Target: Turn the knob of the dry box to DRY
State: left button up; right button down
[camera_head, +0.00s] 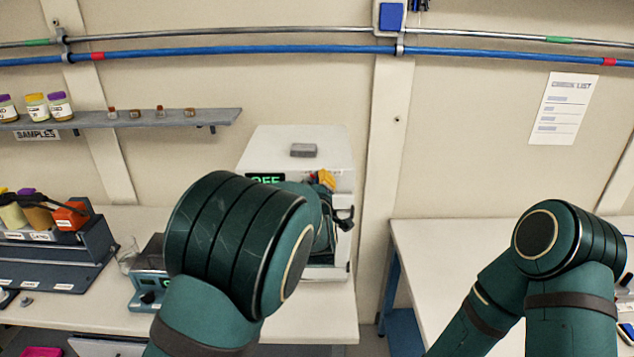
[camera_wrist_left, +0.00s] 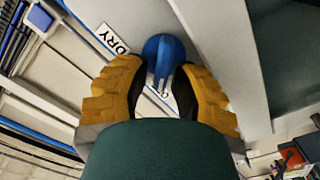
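The white dry box (camera_head: 312,150) stands on the bench at the back wall. Its green display (camera_head: 265,179) seems to read OFF, partly hidden by my left arm. In the left wrist view the blue knob (camera_wrist_left: 165,52) sits on the light panel, with a DRY label (camera_wrist_left: 113,39) to its upper left. Another label below the knob is mostly covered. My left gripper (camera_wrist_left: 163,70) has its yellow fingers on either side of the knob, with narrow gaps at its grip bar. It is open. In the head view this gripper (camera_head: 326,180) is largely behind my arm. My right gripper is out of view.
A grey block (camera_head: 303,150) lies on top of the dry box. A teal device (camera_head: 150,285) and a dark rack (camera_head: 60,255) stand to its left. A shelf (camera_head: 130,119) with jars is above. A second bench (camera_head: 430,260) lies to the right, beyond a gap.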

pick_arm(q)
grip_shut()
jog(key=shift+m, duration=0.3)
jog(key=shift+d+r+m+b, duration=0.1)
jog(key=shift+m+b, duration=0.2)
jog(key=shift+m, duration=0.3)
jog(key=shift+d+r+m+b, duration=0.1)
jog(key=shift+m+b, duration=0.15)
jog(key=shift+m, duration=0.35)
jog(key=m, duration=0.3)
jog(key=shift+d+m, duration=0.25)
jog(key=shift+m, duration=0.15)
jog(key=m, duration=0.5)
jog(key=shift+d, duration=0.4)
jog(key=m, duration=0.2)
jog(key=m+p, duration=0.1)
jog(key=m, duration=0.3)
jog(key=shift+d+f, duration=0.15)
jog(key=shift+d, duration=0.1)
